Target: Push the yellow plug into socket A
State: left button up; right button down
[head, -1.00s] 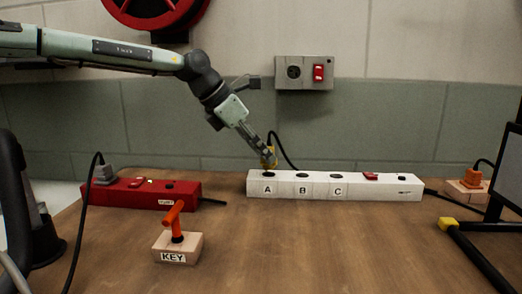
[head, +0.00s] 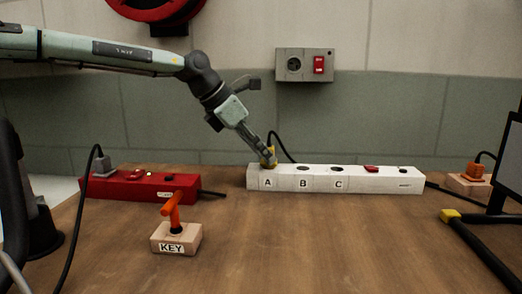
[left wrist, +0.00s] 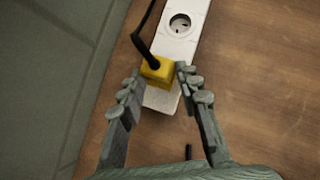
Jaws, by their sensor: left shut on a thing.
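The white power strip (head: 355,184) lies on the table with faces labelled A, B and C. The yellow plug (head: 270,158) is at socket A, at the strip's left end, and hides the socket hole. My left gripper (head: 266,156) is shut on the plug, coming down from the upper left. In the left wrist view the plug (left wrist: 157,69) sits between the fingertips on the strip's end, its black cord leading away. I cannot tell how deep the plug is in. My right gripper is not in view.
A red power strip (head: 130,187) with a grey plug (head: 103,164) is at left. A wooden KEY block (head: 178,239) with an orange handle stands in front. An orange plug (head: 474,171) and a black frame (head: 480,250) are at right. The table's front middle is clear.

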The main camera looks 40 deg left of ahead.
pick_arm(q)
jog(key=shift+f+b, duration=0.4)
jog(key=shift+f, duration=0.15)
jog(key=o, duration=1.3)
jog(key=shift+c, duration=0.2)
jog(key=shift+r, duration=0.1)
jog(key=shift+p+v, duration=0.9)
jog(key=shift+v, duration=1.1)
jog(key=shift+s+a+r, duration=0.15)
jog(key=shift+s+r, duration=0.1)
jog(key=shift+r, duration=0.1)
